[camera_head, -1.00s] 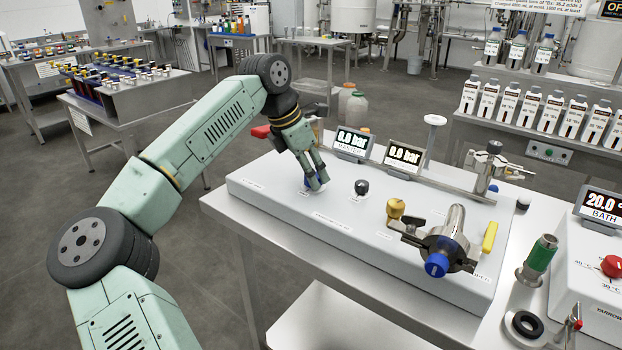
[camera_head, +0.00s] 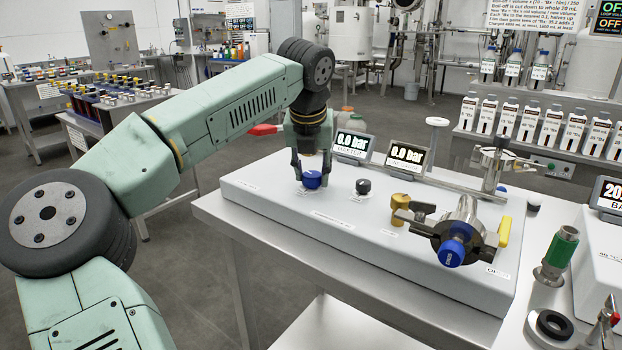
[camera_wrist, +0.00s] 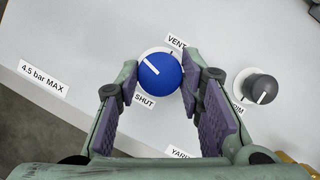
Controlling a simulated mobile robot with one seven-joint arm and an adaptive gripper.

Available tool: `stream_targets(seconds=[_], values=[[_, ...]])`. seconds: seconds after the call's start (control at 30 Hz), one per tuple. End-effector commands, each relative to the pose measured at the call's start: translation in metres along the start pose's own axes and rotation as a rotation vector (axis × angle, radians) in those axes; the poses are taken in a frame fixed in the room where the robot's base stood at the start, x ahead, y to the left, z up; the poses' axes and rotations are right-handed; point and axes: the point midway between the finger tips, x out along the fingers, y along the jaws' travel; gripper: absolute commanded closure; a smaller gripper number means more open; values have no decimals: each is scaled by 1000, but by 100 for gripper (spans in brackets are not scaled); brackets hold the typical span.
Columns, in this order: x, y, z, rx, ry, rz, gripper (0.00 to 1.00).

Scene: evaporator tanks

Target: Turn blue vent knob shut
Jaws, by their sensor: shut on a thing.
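The blue vent knob (camera_head: 312,180) sits at the left part of the pale panel (camera_head: 262,190). In the wrist view the same knob (camera_wrist: 160,74) is round, with a white pointer line directed to the upper left. The VENT label is at its upper right and the SHUT label at its lower left. My gripper (camera_head: 312,169) points down over the knob. In the wrist view its two purple-padded fingers (camera_wrist: 161,72) are on either side of the knob, shut on it.
A black knob (camera_head: 363,187) stands just right of the blue knob; it also shows in the wrist view (camera_wrist: 262,88). Two pressure displays reading 0.0 bar (camera_head: 352,145) stand behind. A yellow-brass fitting (camera_head: 399,209) and a clamp with another blue knob (camera_head: 451,253) lie further right.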

Motion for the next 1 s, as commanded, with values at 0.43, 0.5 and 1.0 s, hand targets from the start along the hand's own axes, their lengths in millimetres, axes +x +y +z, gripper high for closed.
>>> stream_targets(seconds=[0.43, 0.5, 1.0], values=[[-1, -3, 1, -389, 0, 162, 94], [-1, -4, 1, -451, 1, 188, 94], [-1, -6, 3, -891, 1, 370, 94]])
